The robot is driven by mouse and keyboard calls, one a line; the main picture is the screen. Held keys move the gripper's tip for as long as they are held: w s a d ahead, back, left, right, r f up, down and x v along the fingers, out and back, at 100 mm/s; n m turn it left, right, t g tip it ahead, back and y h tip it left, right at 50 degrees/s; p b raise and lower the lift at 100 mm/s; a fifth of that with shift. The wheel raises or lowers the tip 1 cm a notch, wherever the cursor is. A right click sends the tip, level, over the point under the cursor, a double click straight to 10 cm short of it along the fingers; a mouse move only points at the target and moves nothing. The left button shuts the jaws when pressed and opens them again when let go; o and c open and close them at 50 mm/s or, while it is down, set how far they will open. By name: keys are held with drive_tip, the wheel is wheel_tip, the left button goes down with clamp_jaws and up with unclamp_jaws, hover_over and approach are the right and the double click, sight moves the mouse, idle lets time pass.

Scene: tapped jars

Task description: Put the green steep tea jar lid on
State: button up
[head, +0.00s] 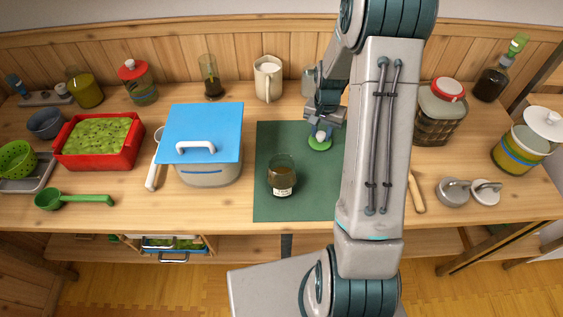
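The tea jar (281,182), a small glass jar of dark brown liquid with a pale label, stands upright on the dark green mat (275,138). No lid shows on its mouth. A round green lid (315,146) with a pale knob is at the mat's upper part, right of and behind the jar. My gripper (322,124) is right at the lid, with its fingers close to the knob. The fingers are small and partly hidden, so I cannot tell whether they grip the knob, nor whether the lid rests on the mat or hangs just above it.
A pot with a blue cover (203,135) stands left of the mat. A cream mug (267,80) stands behind it. A red-lidded jar (440,105) and metal lids (453,192) are to the right. My arm hides the mat's right side. The mat around the jar is clear.

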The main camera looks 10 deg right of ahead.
drive_tip(key=shift+r, duration=0.1)
drive_tip(key=shift+r+p, duration=2.1)
drive_tip(key=shift+r, duration=1.3)
